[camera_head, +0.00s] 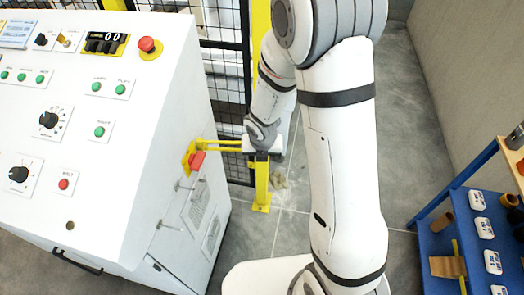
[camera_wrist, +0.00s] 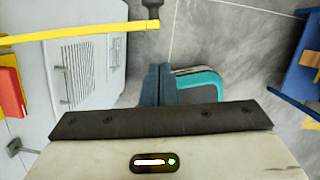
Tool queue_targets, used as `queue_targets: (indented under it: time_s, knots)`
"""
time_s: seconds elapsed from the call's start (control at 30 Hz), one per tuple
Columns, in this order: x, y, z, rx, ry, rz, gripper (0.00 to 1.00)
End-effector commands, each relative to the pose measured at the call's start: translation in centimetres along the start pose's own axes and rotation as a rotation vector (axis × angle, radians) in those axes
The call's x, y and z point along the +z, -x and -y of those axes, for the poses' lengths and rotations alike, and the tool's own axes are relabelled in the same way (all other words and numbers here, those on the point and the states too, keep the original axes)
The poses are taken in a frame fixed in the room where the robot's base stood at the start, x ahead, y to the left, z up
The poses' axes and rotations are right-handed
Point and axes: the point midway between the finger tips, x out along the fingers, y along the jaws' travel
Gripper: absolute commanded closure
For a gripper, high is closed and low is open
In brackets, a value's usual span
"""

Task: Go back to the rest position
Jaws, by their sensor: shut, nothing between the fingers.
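My gripper (camera_wrist: 159,74) shows at the middle of the wrist view, its two dark fingers together with nothing between them. In the head view my arm bends down from the top, and the gripper end (camera_head: 262,153) is small, beside the white control cabinet's right side. There it overlaps a yellow post in the picture, so its fingertips are hard to make out. No object is held. Grey floor shows beyond the fingers in the wrist view.
The yellow post (camera_head: 262,188) and black mesh fence (camera_head: 225,60) stand behind. A blue shelf (camera_head: 440,240) is at right. Grey floor (camera_head: 410,130) is clear between.

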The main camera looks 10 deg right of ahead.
Motion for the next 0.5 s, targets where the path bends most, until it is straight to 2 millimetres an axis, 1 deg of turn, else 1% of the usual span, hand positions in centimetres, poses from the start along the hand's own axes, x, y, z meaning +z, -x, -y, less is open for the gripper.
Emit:
queue_targets:
  time_s: [0.03, 0.1, 0.2, 0.33, 0.5]
  knots:
    - [0.0, 1.5, 0.0, 0.001, -0.001, 0.004, 1.00]
    - [0.1, 3.5, 0.0, 0.001, -0.002, 0.004, 1.00]
    - [0.0, 5.7, 0.0, 0.000, -0.003, 0.002, 1.00]
    - [-0.1, 7.9, 0.1, -0.001, -0.004, 0.000, 1.00]
    - [-0.2, 9.5, 0.1, -0.003, -0.004, -0.002, 1.00]
